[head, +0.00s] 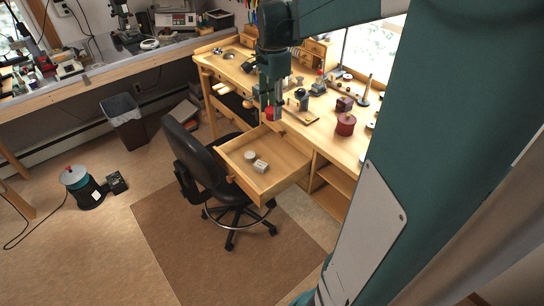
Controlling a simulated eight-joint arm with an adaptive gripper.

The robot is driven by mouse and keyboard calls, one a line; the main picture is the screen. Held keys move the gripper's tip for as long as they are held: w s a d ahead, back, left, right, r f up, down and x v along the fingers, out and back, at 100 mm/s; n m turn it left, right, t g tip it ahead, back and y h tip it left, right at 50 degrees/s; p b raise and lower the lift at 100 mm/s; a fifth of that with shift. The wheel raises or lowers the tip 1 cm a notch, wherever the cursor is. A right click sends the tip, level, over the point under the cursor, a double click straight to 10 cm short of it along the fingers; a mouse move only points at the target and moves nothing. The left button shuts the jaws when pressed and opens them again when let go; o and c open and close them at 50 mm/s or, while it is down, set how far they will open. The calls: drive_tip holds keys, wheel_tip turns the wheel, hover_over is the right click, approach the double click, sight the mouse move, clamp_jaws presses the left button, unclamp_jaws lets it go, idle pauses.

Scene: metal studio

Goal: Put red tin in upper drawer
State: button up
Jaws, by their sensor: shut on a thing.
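My gripper (270,103) points down in the head view, above the back end of an open drawer. It is shut on a small bright red tin (270,113), which shows between and below the fingers. The fingers hide part of it. The open wooden drawer (285,187) is pulled out from the workbench, with a knob on its front. A pale round item (250,156) and a small greyish block (261,166) lie inside it. The rest of the drawer floor is bare.
A black office chair (207,160) stands close against the drawer's left side. Open shelves (333,180) are right of the drawer.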

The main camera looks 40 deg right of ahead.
hover_over(273, 180)
wheel_tip(273, 180, down, 23)
drive_tip(key=shift+f, duration=0.15)
idle(0.3)
drive_tip(key=shift+f+b, duration=0.7)
drive_tip(key=shift+f, duration=2.45)
drive_tip(key=shift+f, duration=0.1)
drive_tip(key=shift+f+b, duration=0.4)
drive_tip(key=shift+f, duration=1.35)
drive_tip(key=shift+f, duration=0.2)
drive_tip(key=o, duration=0.6)
drive_tip(key=shift+r, duration=0.2)
